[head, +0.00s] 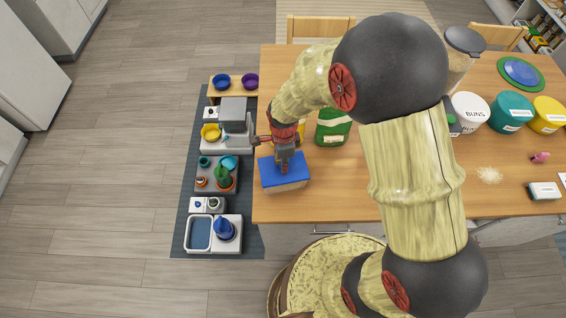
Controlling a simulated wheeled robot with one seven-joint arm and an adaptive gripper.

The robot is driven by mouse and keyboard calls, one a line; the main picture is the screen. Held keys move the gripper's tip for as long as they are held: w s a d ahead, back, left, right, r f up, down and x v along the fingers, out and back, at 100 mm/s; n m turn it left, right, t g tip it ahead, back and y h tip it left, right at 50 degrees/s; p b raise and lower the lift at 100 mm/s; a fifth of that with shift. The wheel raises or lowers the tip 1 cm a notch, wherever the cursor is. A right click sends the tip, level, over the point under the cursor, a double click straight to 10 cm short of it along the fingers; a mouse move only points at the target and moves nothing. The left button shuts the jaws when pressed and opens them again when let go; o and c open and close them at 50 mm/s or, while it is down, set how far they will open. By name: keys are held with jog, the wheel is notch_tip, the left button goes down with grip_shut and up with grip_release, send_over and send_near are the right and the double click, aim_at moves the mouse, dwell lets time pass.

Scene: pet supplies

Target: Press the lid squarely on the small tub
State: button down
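A small pale box-shaped tub (287,188) with a flat blue top (271,173) stands near the left front corner of the wooden table. My gripper (284,166) points down over the blue top, at or just above its middle. The gripper hides part of the top. I cannot tell whether the fingers touch it, whether they are open or shut, or whether the top sits level all round. Three round tubs stand at the right: a white one (468,113), a teal one (511,113) and a yellow one (548,116). A round blue lid (520,71) lies on a green disc behind them.
A green bag (332,130) stands just right of my gripper. My arm covers the table's middle. A tall clear container (460,62) stands at the back. Crumbs (489,175), a pink item (540,157) and a white box (544,191) lie at right. Bowls and trays line the floor mat (183,222).

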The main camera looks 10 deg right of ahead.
jog(key=c, duration=1.6)
grip_release()
jog(key=shift+c, duration=0.2)
jog(key=o, duration=0.4)
jog(key=shift+o, duration=0.9)
jog(key=shift+r, duration=0.15)
jog(key=shift+r+p, duration=2.4)
jog(key=shift+r, duration=1)
jog(key=c, duration=0.3)
